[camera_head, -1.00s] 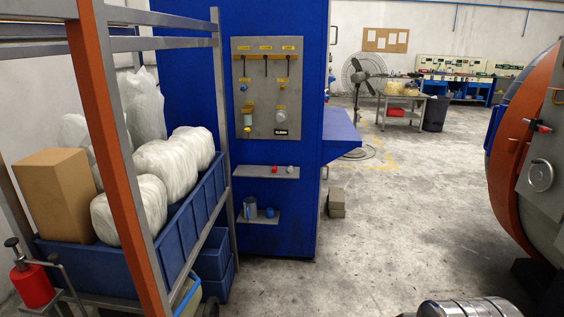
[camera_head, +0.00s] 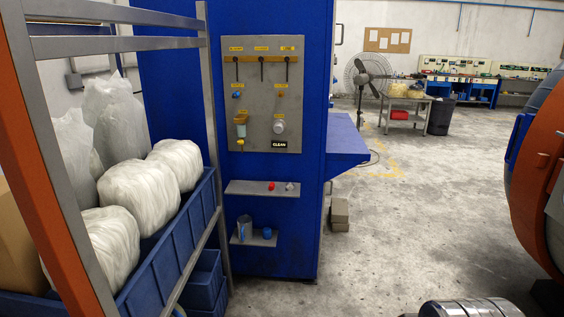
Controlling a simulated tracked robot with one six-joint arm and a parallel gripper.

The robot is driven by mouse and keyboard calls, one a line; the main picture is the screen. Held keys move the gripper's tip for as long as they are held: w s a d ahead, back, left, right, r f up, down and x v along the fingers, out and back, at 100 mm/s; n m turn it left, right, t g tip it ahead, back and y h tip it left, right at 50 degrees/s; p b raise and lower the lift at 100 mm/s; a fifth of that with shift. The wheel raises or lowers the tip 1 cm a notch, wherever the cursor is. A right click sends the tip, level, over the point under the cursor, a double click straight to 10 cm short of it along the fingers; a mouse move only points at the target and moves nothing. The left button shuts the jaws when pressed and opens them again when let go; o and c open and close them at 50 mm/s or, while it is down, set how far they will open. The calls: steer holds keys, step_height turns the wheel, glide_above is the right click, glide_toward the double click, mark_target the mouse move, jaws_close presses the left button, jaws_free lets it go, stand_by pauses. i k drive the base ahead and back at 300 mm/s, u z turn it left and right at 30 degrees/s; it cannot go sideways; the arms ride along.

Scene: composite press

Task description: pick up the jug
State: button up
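A grey jug (camera_head: 245,228) stands upright on the left part of the lower small shelf (camera_head: 257,241), on the front of the blue press cabinet. It is small in view, and its handle cannot be made out. A small blue object (camera_head: 267,233) sits just right of it on the same shelf.
An upper shelf (camera_head: 262,188) holds a small red and a small pale item, below a grey control panel (camera_head: 268,75). A metal rack (camera_head: 217,150) with a blue bin of wrapped bundles stands close on the left. A round orange-rimmed machine (camera_head: 535,165) stands right. Open floor lies between.

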mark_target(245, 227)
steer(key=i, duration=3.4)
steer(key=u, duration=1.7)
